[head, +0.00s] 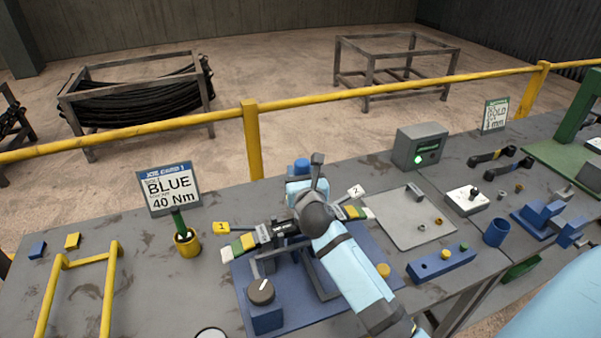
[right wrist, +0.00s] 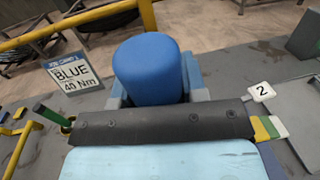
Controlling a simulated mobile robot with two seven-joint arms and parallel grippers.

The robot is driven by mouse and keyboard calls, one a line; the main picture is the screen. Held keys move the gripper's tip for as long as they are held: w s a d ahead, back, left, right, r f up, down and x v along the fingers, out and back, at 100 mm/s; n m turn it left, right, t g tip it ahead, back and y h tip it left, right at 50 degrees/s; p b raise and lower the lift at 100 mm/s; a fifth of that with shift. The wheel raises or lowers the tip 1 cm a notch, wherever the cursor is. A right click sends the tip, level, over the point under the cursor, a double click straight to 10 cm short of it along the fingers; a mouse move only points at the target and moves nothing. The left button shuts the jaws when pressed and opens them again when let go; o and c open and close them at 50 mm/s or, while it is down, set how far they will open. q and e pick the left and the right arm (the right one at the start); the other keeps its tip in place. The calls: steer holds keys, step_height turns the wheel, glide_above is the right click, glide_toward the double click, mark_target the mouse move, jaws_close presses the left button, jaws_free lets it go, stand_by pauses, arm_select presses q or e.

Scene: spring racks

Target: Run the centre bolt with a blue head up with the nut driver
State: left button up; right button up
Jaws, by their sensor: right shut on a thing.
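My right gripper (head: 300,182) is shut on a blue round-topped cylinder (head: 301,165), which looks like the nut driver's handle. The cylinder stands up between the fingers in the right wrist view (right wrist: 149,68). It is above the middle of the spring pack (head: 240,246), whose striped ends stick out on both sides of my arm beside tags 1 (head: 221,227) and 2 (head: 355,191). The pack sits on a blue fixture plate (head: 240,296). The centre bolt, its head and the driver's lower end are hidden behind my gripper and wrist. My left gripper is not in view.
A sign (head: 169,190) reads BLUE 40 Nm. A knob box (head: 266,315) stands at the plate's front. A grey tray (head: 395,225), a blue block (head: 425,266) and a box with a green light (head: 420,147) are right. A yellow rail (head: 330,99) runs behind the bench.

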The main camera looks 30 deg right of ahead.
mark_target(301, 158)
steer(key=shift+r+p, duration=1.25)
steer(key=shift+p, duration=0.05)
steer(key=shift+r, duration=1)
step_height(301, 158, up, 2)
steer(key=shift+r, duration=0.25)
